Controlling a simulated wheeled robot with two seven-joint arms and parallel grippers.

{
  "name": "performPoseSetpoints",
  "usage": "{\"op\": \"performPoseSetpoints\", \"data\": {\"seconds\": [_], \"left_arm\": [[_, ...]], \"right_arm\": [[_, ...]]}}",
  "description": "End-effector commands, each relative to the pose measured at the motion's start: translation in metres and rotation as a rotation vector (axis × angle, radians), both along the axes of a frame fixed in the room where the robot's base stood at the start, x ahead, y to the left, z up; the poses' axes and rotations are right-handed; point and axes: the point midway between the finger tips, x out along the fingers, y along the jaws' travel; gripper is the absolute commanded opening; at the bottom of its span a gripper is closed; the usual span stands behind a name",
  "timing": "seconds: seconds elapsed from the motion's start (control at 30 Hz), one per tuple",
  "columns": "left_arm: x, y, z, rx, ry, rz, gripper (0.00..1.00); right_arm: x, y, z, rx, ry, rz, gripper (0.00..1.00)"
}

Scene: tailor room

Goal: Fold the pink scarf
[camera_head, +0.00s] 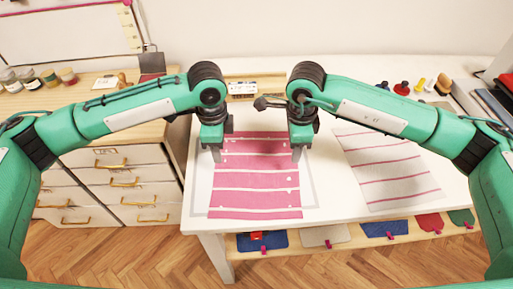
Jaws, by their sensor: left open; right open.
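The pink scarf (256,181) with white stripes lies spread flat on the white table, inside a thin grey outline. My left gripper (216,155) is open and points down at the scarf's far left corner. My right gripper (296,153) is open and points down at the scarf's far right corner. Both grippers partly hide those corners. I cannot tell whether the fingertips touch the cloth.
A white cloth with pink stripes (388,168) lies to the right on the white table (330,205). Thread spools (402,88) stand at the back right. A wooden cabinet with drawers (125,155) and small jars (30,78) is at the left.

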Motion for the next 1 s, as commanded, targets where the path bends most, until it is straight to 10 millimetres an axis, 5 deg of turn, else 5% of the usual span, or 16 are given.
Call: {"op": "performPoseSetpoints", "data": {"seconds": [0.6, 1.0], "left_arm": [[0.0, 0.0, -0.072, 0.0, 0.002, 0.0, 0.42], [0.0, 0.0, -0.08, 0.001, 0.001, 0.0, 0.42]], "right_arm": [[0.0, 0.0, -0.072, -0.001, 0.002, 0.0, 0.42], [0.0, 0.0, -0.08, 0.0, 0.0, 0.0, 0.42]]}}
